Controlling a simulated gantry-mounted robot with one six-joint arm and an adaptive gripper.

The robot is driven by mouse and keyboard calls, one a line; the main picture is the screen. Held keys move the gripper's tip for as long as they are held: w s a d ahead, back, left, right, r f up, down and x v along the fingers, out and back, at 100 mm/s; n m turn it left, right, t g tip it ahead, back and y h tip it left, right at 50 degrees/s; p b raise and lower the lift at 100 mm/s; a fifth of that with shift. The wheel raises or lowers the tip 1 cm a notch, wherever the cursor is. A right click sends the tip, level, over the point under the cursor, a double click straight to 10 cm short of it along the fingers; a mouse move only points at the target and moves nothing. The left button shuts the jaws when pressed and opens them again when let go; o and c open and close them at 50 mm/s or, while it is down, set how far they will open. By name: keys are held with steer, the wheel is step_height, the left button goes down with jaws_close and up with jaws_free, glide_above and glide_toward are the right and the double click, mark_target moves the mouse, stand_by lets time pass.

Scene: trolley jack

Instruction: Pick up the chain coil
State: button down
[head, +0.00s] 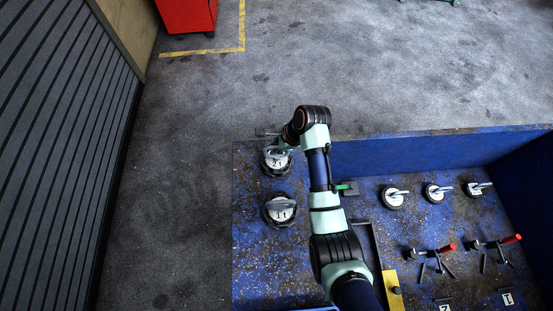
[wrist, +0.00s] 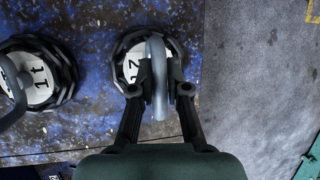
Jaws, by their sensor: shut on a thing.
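A chain coil marked 2t (head: 276,161), black and round with a white label and a grey handle, is at the far left corner of the blue surface (head: 250,255). It also shows in the wrist view (wrist: 127,56). My gripper (wrist: 163,88) is shut on its upright grey handle, one finger on each side; the fingers cover part of the label. A similar coil marked 1t (head: 279,210) sits nearer the front and shows at the left edge of the wrist view (wrist: 40,78). I cannot tell whether the held coil is off the surface.
Several grey discs with levers (head: 435,193) and red-handled clamps (head: 432,252) lie to the right, by a raised blue wall (head: 420,150). A yellow block (head: 392,290) is near the front. Bare grey floor (head: 180,170) lies left and beyond.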

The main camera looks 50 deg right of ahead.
steer(key=shift+r, duration=0.1)
stand_by(0.3)
step_height(320, 180, up, 20)
steer(key=p, duration=0.5)
stand_by(0.3)
